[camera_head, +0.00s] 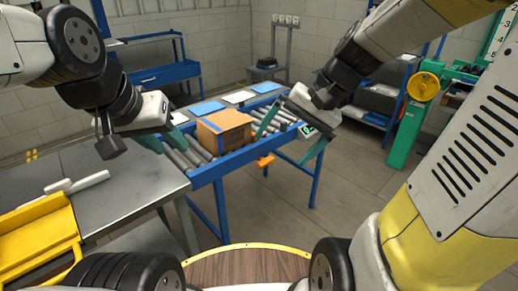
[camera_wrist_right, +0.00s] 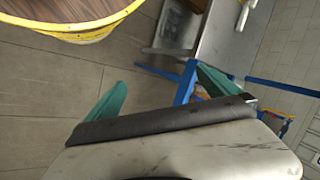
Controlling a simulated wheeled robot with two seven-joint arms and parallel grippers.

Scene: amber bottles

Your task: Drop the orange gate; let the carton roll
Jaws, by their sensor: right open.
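The brown carton (camera_head: 222,131), with blue tape on its side, sits on the roller conveyor (camera_head: 237,160) with its blue frame. A small orange part (camera_head: 265,161), likely the gate's handle, sticks out from the near side rail, right of the carton. Whether the gate plate is up or down cannot be made out. My right gripper (camera_head: 290,136) is open and empty, above and right of the orange part, with its teal fingers spread. The right wrist view shows both fingers (camera_wrist_right: 162,93) apart with floor between them. My left gripper (camera_head: 164,131) is left of the carton, fingers apart and empty.
A grey metal table (camera_head: 120,205) with a yellow tray (camera_head: 42,235) and a white tool (camera_head: 75,187) stands at the left. Blue and white sheets (camera_head: 207,108) lie behind the carton. A green machine (camera_head: 405,135) stands at the right. The floor right of the conveyor is clear.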

